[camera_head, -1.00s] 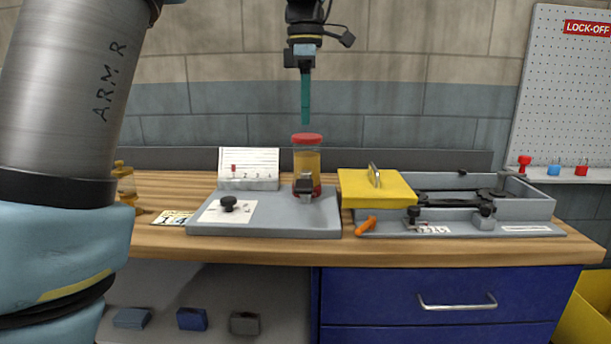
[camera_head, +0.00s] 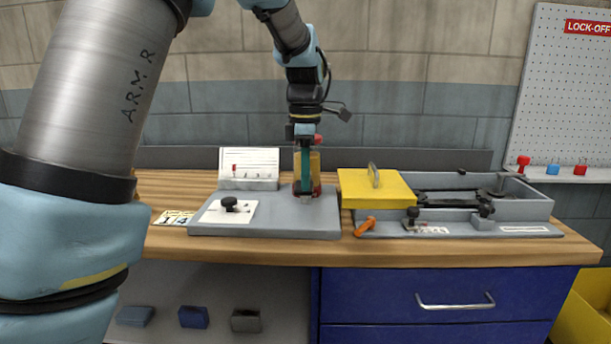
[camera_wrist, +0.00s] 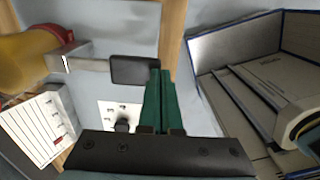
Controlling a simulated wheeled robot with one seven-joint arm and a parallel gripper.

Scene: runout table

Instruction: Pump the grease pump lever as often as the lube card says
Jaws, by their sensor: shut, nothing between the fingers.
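The grease pump has an amber reservoir (camera_head: 315,163) and stands on a grey base plate (camera_head: 280,222); my wrist partly hides its red cap. My gripper (camera_head: 305,192) is shut and empty, its green fingers pointing down in front of the reservoir. In the wrist view the pump lever is a metal bar with a black pad (camera_wrist: 134,70). My fingertips (camera_wrist: 160,74) appear right beside the pad; I cannot tell whether they touch. A white lined card (camera_head: 250,160) with a row of numbers and a red mark stands behind the plate. A small printed card (camera_head: 174,217) lies at left.
A black knob (camera_head: 229,203) sits on a white sheet on the plate. Right of the pump is a grey tray (camera_head: 537,206) with a yellow cover (camera_head: 375,187) and an orange handle (camera_head: 365,226). Bare wood lies along the table's front edge (camera_head: 250,248).

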